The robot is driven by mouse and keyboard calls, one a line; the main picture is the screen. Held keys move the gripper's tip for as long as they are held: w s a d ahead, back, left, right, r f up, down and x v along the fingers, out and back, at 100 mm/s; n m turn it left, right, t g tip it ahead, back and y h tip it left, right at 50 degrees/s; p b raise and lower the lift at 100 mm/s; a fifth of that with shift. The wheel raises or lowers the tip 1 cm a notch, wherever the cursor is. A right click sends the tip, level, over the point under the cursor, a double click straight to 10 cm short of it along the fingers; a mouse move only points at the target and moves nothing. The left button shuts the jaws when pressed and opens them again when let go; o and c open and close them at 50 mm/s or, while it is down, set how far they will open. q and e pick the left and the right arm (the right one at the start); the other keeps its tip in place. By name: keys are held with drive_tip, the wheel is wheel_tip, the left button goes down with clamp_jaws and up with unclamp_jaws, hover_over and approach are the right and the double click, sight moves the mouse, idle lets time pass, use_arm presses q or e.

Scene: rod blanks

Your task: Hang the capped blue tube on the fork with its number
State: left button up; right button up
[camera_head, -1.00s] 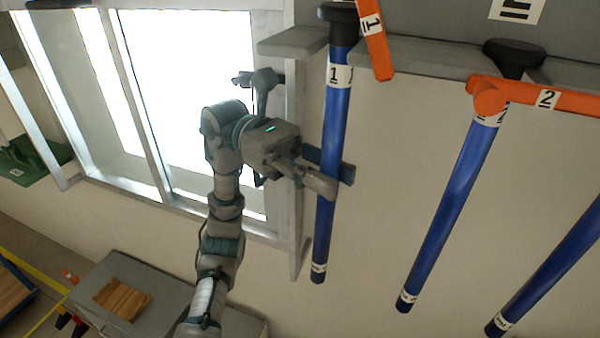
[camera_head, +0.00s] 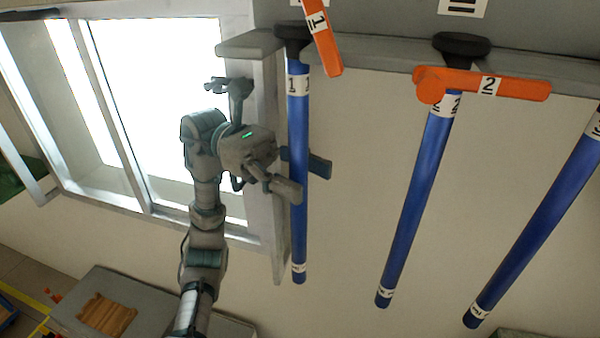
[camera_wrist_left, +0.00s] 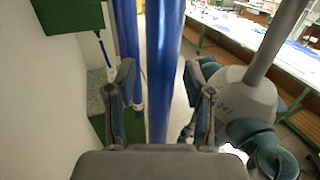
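A blue tube labelled 1 (camera_head: 298,130) hangs upright with its black cap (camera_head: 293,38) at the grey fork ledge, beside the orange bar marked 1 (camera_head: 322,38). My left gripper (camera_head: 304,178) is around the middle of this tube, one finger on the near side and one behind it. In the left wrist view the fingers stand apart, with gaps on both sides of the blue tube (camera_wrist_left: 162,65). How the cap sits in the fork is partly hidden. My right gripper is not in view.
A blue tube labelled 2 (camera_head: 420,190) hangs at the orange bar marked 2 (camera_head: 490,85). Another blue tube (camera_head: 540,225) hangs farther right. A bright metal-framed window (camera_head: 150,110) lies behind my left arm. A grey cabinet (camera_head: 135,300) stands at lower left.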

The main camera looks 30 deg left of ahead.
use_arm(q)
drive_tip(key=w+a, duration=0.1)
drive_tip(key=a, duration=1.1)
drive_tip(key=shift+w, duration=0.35)
drive_tip(key=shift+d, duration=0.2)
